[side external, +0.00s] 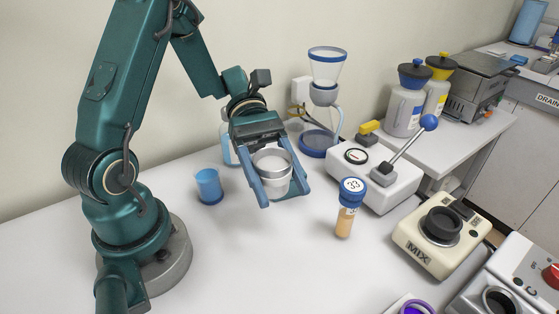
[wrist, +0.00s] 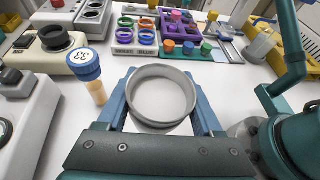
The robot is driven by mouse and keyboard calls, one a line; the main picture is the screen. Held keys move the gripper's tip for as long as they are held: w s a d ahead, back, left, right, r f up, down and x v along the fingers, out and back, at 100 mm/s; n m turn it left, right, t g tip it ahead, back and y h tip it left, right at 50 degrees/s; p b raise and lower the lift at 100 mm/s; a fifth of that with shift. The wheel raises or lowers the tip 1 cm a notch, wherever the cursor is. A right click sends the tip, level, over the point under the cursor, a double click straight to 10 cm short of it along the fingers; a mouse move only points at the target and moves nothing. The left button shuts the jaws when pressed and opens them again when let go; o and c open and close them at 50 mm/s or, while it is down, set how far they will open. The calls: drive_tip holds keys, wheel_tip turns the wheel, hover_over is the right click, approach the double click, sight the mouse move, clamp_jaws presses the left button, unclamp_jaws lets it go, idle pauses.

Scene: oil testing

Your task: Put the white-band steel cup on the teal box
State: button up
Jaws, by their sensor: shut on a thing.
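The steel cup (side external: 272,172) is round and open at the top, with a white band around its side. My gripper (side external: 285,200) is shut on it, one blue finger along each side. In the wrist view the cup (wrist: 162,97) sits upright between the fingers (wrist: 163,100), and its inside looks empty. In the side view it hangs in front of the back wall, seemingly above the white table. A small teal patch shows between the fingers beside the cup's base; I cannot tell whether it is the teal box. No teal box is clearly in view otherwise.
A blue cup (side external: 208,186) stands left of my gripper. A blue-capped vial (side external: 347,208) marked 33 stands to the right. Beyond are a lever device (side external: 375,180) and a MIX machine (side external: 441,235). A rack of coloured rings (wrist: 136,36) and a purple tray (wrist: 180,26) show in the wrist view.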

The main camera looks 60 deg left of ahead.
drive_tip(key=shift+w+a+r, duration=0.2)
drive_tip(key=shift+a+r, duration=0.05)
drive_tip(key=shift+a, duration=0.2)
drive_tip(key=w+a+r+n+t, duration=0.4)
drive_tip(key=w+r+n+t, duration=0.15)
drive_tip(key=w+t, duration=0.2)
drive_tip(key=shift+n+g+y, duration=0.25)
drive_tip(key=shift+y, duration=0.15)
drive_tip(key=f, duration=1)
drive_tip(key=shift+w, duration=0.4)
drive_tip(key=shift+f, duration=0.15)
drive_tip(key=o, duration=1.4)
